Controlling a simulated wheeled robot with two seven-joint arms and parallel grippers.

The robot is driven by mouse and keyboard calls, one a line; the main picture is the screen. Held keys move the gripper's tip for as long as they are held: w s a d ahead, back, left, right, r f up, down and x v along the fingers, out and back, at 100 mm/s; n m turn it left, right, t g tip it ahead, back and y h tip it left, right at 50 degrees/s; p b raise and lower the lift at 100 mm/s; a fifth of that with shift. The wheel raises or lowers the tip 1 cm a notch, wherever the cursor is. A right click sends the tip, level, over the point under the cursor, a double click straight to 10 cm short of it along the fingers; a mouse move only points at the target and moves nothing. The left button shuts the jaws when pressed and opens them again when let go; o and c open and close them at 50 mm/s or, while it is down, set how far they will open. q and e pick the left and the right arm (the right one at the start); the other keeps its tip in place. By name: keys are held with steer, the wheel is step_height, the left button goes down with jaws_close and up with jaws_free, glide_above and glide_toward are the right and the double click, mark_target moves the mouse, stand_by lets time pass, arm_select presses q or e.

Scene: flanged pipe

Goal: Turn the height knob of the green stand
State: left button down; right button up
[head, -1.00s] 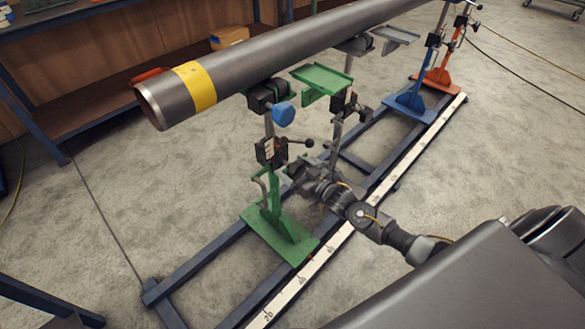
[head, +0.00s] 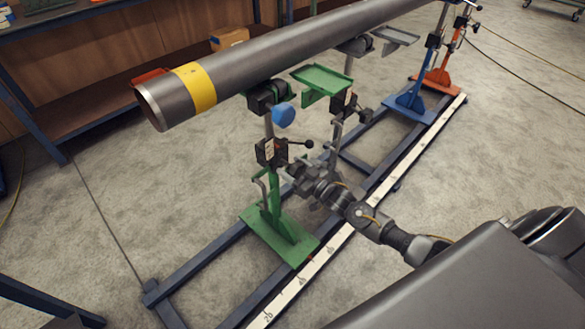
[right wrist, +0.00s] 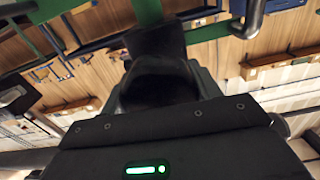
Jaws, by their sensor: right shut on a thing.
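The green stand (head: 273,200) is upright on the floor frame, under the near end of the pipe. Its post carries a black clamp block (head: 268,152) with a ball-ended lever (head: 308,144) and, higher, a blue knob (head: 283,115). My right gripper (head: 291,171) reaches the stand from the right, just below the block. It is shut on the height knob, which its fingers mostly hide. In the right wrist view, a dark shape (right wrist: 155,45) stands at the fingers, with green stand parts behind. My left gripper is out of view.
The grey pipe (head: 270,55) with a yellow band lies across the stands above my gripper. A green tray (head: 322,80) and a second post stand close right. Blue (head: 410,100) and orange (head: 437,78) stands are farther back. Floor left of the frame is clear.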

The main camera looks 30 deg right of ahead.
steer(key=n+p, duration=0.1)
steer(key=n, duration=0.7)
steer(key=shift+a, duration=0.1)
steer(key=n, duration=0.3)
steer(key=shift+n+p, duration=0.4)
steer(key=n, duration=0.2)
steer(key=shift+s+f+n, duration=0.1)
steer(key=shift+n, duration=0.3)
steer(key=n, duration=0.4)
steer(key=shift+p, duration=0.3)
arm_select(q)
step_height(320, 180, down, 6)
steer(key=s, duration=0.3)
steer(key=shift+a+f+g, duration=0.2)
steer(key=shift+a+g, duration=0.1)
arm_select(e)
steer(key=shift+f+n, duration=0.1)
steer(key=shift+n, duration=1.2)
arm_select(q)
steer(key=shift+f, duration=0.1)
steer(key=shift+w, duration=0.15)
arm_select(e)
steer(key=o, duration=1)
